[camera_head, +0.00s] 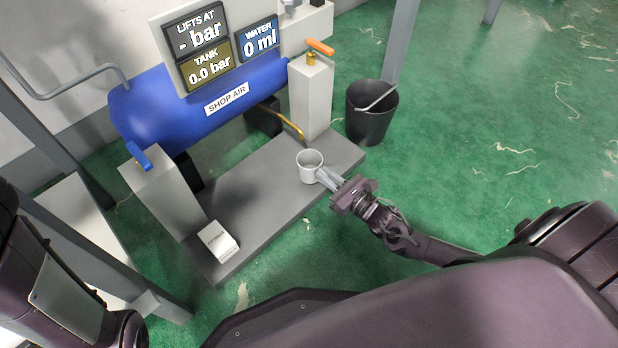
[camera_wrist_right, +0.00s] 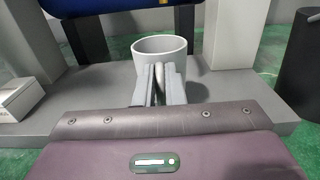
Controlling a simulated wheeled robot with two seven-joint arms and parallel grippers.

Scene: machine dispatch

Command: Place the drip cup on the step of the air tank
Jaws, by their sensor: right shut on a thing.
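The drip cup (camera_head: 310,167) is a small pale grey cup, upright, at the front right part of the grey step (camera_head: 262,188) under the blue air tank (camera_head: 160,108). My right gripper (camera_head: 325,178) is shut on the cup's handle. The wrist view shows the cup (camera_wrist_right: 160,46) with its handle between the two fingers (camera_wrist_right: 160,82). I cannot tell whether the cup's base touches the step. A thin brass drain pipe (camera_head: 292,126) ends just behind and above the cup. My left arm shows at lower left; its gripper is out of view.
Grey posts with an orange-handled valve (camera_head: 319,47) and a blue-handled valve (camera_head: 139,156) flank the tank. A white box (camera_head: 218,241) sits on the step's left end. A dark bucket (camera_head: 371,118) stands on the floor to the right. Green floor is open at right.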

